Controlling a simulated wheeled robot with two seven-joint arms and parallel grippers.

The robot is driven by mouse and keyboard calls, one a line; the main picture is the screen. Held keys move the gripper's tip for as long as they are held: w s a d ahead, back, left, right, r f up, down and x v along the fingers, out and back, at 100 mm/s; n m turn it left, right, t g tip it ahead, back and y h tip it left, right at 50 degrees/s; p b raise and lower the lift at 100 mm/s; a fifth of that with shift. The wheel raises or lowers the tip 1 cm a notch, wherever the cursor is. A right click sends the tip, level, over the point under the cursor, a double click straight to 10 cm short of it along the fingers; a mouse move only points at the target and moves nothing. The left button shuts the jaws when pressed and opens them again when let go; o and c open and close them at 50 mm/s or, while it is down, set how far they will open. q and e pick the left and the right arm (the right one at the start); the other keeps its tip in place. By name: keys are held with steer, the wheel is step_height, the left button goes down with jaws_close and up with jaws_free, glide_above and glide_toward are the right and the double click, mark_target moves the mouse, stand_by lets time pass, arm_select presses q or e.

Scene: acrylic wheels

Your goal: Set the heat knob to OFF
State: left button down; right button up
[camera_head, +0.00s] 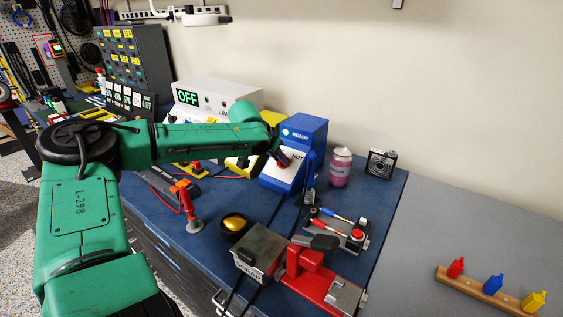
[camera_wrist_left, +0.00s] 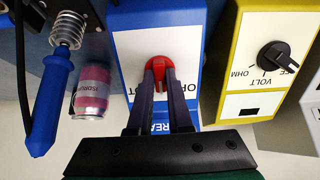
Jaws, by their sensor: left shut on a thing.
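The soldering station is a blue box (camera_head: 308,128) with a lit READY label at its top and a white sloped front panel (camera_head: 277,177) marked HOT. Its red heat knob (camera_wrist_left: 159,66) sits on the white panel in the left wrist view, which shows the labels upside down. My left gripper (camera_wrist_left: 160,88) is shut on the knob, one dark finger on each side. In the head view the left gripper (camera_head: 282,158) reaches the panel from the left. The fingers cover part of the lettering, and the knob's exact setting cannot be read. My right gripper is not in view.
A blue-handled iron (camera_wrist_left: 47,110) in a coil holder and a pink can (camera_head: 340,167) stand beside the station. A yellow meter (camera_wrist_left: 262,60) is on its other side. A camera (camera_head: 380,164), a grey scrap box (camera_head: 260,252) and a red tool (camera_head: 310,272) share the blue mat.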

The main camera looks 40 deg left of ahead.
arm_select(q)
steer(key=n, duration=0.3)
steer(key=shift+f+b, duration=0.15)
steer(key=shift+b, duration=0.15)
steer(key=shift+n, duration=0.7)
steer(key=n, duration=0.4)
steer(key=shift+b, duration=0.35)
steer(key=c, duration=0.7)
jaws_free()
steer(key=shift+r, duration=0.2)
